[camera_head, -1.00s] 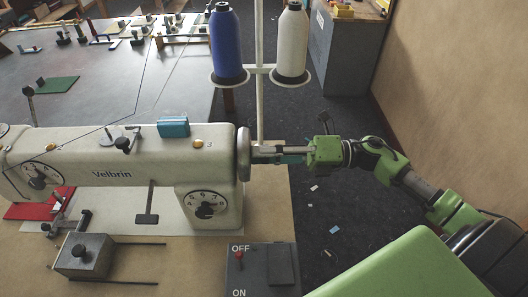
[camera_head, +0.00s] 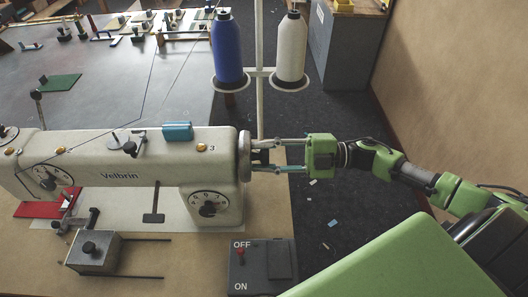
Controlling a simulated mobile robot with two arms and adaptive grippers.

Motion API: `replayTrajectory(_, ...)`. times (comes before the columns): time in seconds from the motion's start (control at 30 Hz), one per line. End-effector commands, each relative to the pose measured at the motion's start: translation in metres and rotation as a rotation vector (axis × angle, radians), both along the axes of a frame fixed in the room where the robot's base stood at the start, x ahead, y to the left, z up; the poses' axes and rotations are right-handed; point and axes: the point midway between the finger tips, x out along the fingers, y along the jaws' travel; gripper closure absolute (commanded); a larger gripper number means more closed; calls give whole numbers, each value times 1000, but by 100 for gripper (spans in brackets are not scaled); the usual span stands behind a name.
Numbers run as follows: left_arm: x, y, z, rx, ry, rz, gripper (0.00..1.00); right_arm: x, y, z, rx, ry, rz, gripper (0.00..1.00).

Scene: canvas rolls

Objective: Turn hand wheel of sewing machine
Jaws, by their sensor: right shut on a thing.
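The cream sewing machine (camera_head: 120,165) marked "Velbrin" stands on a tan table. Its grey hand wheel (camera_head: 244,157) is a disc at the right end of the machine head. My right gripper (camera_head: 257,157) comes in from the right, level with the wheel. Its two fingers, one above the other in the picture, reach to the wheel, and it is shut on it. The fingers hide part of the wheel's outer face. My left gripper is not in view.
A control box (camera_head: 262,265) with a red OFF/ON switch is below the wheel. A thread stand behind the wheel holds a blue spool (camera_head: 228,48) and a white spool (camera_head: 291,48). A blue box (camera_head: 177,131) lies on the machine top. Dark floor is open at right.

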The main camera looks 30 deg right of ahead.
Motion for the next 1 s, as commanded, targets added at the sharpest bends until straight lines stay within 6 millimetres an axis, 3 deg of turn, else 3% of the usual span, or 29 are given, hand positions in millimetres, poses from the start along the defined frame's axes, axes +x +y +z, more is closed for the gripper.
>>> replayTrajectory(0.5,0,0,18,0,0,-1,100,1,0,1,178,372,0,91)
replayTrajectory(1.0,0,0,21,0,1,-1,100,1,-1,0,233,487,-1,91)
